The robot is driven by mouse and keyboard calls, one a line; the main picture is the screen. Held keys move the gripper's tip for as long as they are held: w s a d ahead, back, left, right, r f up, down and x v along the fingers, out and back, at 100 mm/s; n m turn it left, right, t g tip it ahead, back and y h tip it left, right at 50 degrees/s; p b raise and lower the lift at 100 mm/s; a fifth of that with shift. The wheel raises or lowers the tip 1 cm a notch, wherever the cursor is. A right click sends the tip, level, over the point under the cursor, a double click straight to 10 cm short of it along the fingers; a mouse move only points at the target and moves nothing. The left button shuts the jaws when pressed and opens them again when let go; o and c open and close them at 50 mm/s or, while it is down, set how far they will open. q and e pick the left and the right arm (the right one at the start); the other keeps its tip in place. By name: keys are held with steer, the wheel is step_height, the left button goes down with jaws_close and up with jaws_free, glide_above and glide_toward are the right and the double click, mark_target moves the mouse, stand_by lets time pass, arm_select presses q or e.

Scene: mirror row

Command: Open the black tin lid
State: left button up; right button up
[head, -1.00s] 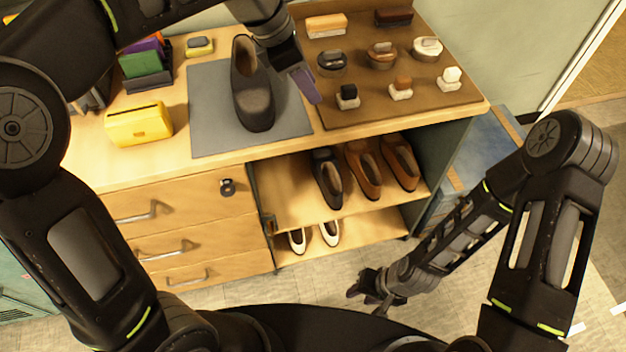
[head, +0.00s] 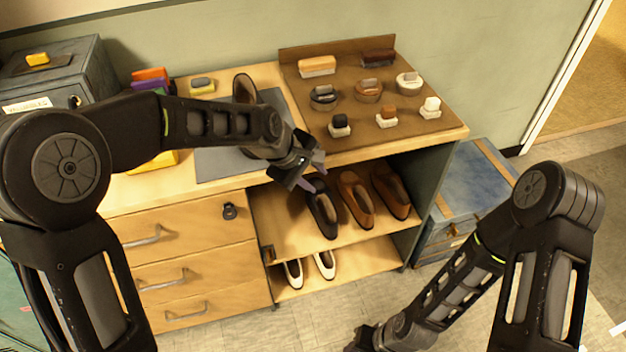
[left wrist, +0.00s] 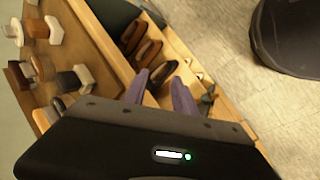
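I cannot tell the black tin for sure in that view. My right gripper (head: 362,342) is low at the bottom edge of the head view, partly cut off.
The board (head: 385,145) also carries a brown tin (head: 368,92), a white tin (head: 409,85), brushes and small daubers. Shoes (head: 355,195) fill the shelf below. A dark shoe (head: 243,88) on the grey mat (head: 220,165) is partly behind my left arm. A blue chest (head: 470,185) stands right.

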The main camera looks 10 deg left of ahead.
arm_select(q)
steer(key=shift+s+f, duration=0.1)
steer(key=shift+f, duration=0.25)
steer(key=shift+m, duration=0.3)
steer(key=s+f+m, duration=0.4)
steer(key=f, duration=0.5)
steer(key=s+f+m, duration=0.5)
steer(key=f, duration=0.3)
steer(key=s+f+g, duration=0.1)
steer(key=s+f, duration=0.4)
steer(key=s, duration=0.4)
steer(key=s+a+f+g, duration=0.1)
steer(key=s+f+g, duration=0.1)
steer(key=s+f, duration=0.4)
steer(key=s, duration=0.3)
steer(key=shift+s+a+g, duration=0.3)
steer(key=shift+s, duration=0.05)
